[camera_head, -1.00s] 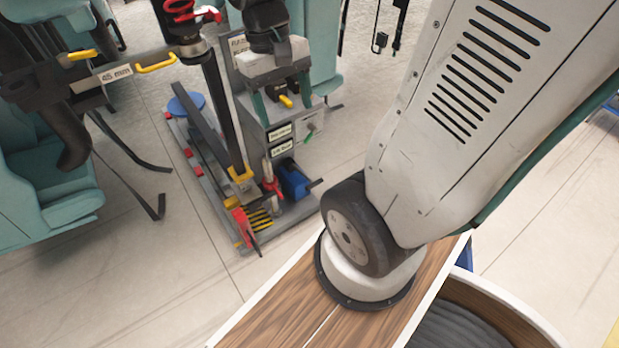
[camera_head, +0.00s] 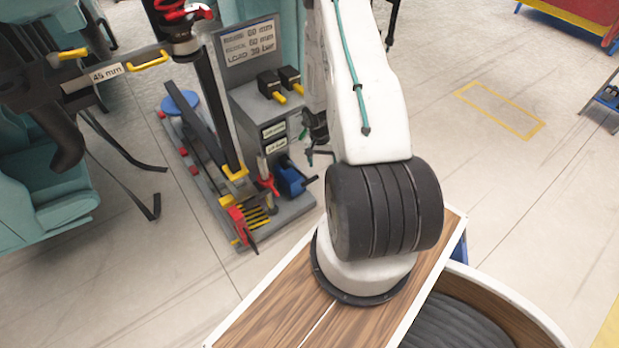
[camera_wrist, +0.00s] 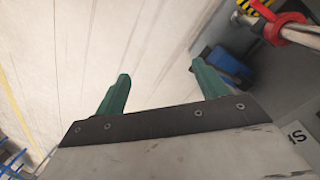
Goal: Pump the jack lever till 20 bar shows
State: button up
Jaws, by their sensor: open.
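The jack stand (camera_head: 180,150) is a grey frame on the floor left of centre in the head view. A blue unit (camera_head: 291,180) with a dark bar sits at its near right. A red-handled lever (camera_head: 265,181) stands beside it; I cannot tell which part is the jack lever. The wrist view shows a red part (camera_wrist: 292,28) on a rod at upper right and the blue unit (camera_wrist: 234,66) beyond the right finger. My gripper (camera_wrist: 158,76) is open and empty, its teal fingers apart. In the head view it is mostly hidden behind my arm.
A grey panel (camera_head: 249,38) behind the stand shows mm readings and a LOAD line in bar, perhaps 30. Below it are black switches with yellow levers (camera_head: 278,97). Teal seats (camera_head: 40,200) with hanging straps stand at left.

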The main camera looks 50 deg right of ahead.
notch_tip(320, 180, down, 16)
jog(key=d+m+t, duration=0.2)
jog(key=m+t, duration=0.1)
jog(key=m, duration=0.1)
jog(key=m+t+h, duration=0.2)
jog(key=m+t, duration=0.2)
jog(key=t, duration=0.1)
send_near(298, 171)
jog(key=f, duration=0.2)
jog(key=s+f, duration=0.1)
jog(key=f, duration=0.1)
jog(key=s+d+f, duration=0.1)
jog(key=f, duration=0.1)
jog(key=shift+s+d+f, duration=0.1)
jog(key=shift+d+f, duration=0.05)
jog(key=shift+f, duration=0.1)
